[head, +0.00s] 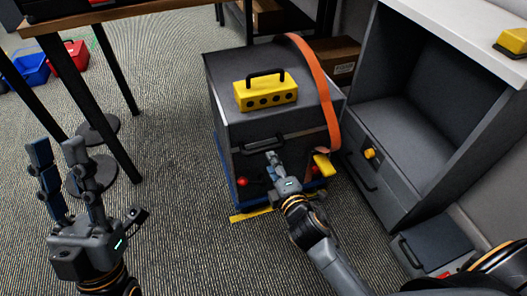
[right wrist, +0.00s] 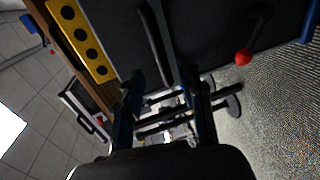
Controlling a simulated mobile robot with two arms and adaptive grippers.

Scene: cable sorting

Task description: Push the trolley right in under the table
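The trolley (head: 232,105) is a dark grey box on a blue base, with a black bar handle (head: 262,146) on its near face. A yellow block with holes (head: 266,93) and an orange strap (head: 318,85) lie over its top. It stands on the carpet in front of a wooden-topped table (head: 150,10), of which only part shows. My right gripper (head: 272,160) is at the handle; in the right wrist view its fingers (right wrist: 168,108) are apart, with the handle (right wrist: 156,42) just beyond them. I cannot tell whether they touch it. My left gripper (head: 58,152) is open and empty above the floor.
A grey cabinet (head: 386,170) with a white top and an open bay stands close on the trolley's right. A low dark box (head: 436,246) is on the floor at lower right. Table legs (head: 118,68) and round feet are at left. Blue and red bins (head: 66,58) are farther left.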

